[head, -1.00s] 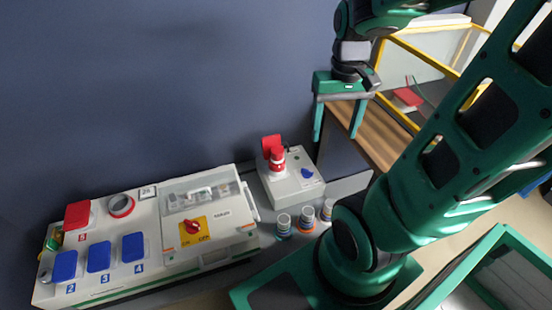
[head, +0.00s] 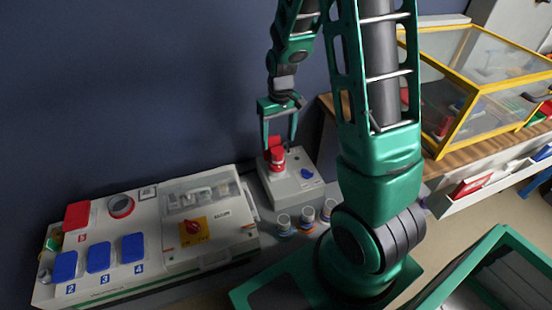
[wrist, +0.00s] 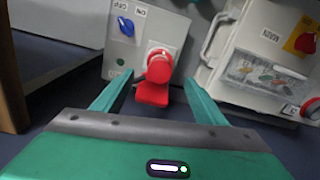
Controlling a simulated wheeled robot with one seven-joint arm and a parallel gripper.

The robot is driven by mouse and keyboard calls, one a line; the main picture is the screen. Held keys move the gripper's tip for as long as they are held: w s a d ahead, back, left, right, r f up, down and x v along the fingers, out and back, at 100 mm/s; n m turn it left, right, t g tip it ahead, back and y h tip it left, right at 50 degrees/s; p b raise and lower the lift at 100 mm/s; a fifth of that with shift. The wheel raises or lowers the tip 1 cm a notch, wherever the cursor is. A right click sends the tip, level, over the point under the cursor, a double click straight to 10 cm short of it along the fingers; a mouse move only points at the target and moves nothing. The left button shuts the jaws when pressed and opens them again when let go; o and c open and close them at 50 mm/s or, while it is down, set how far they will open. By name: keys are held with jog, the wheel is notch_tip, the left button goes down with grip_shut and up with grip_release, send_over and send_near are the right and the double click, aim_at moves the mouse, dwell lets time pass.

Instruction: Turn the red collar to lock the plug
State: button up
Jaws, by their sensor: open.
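The red plug with its red collar (head: 277,158) stands on the small grey socket box (head: 292,190) at the middle of the bench. I cannot tell how far the fingertips are from the collar.
A blue switch (head: 307,173) is on the same box. A larger box (head: 150,240) with blue covers, a red cover and a red rotary switch stands to the left. Several small cylinders (head: 306,216) stand in front. A yellow-framed clear case (head: 480,80) is at right.

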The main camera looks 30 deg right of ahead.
aim_at(277, 159)
notch_tip(277, 159, down, 10)
jog(key=shift+a+f, duration=0.1)
jog(key=shift+a, duration=0.05)
dwell(0.3)
jog(key=c, duration=1)
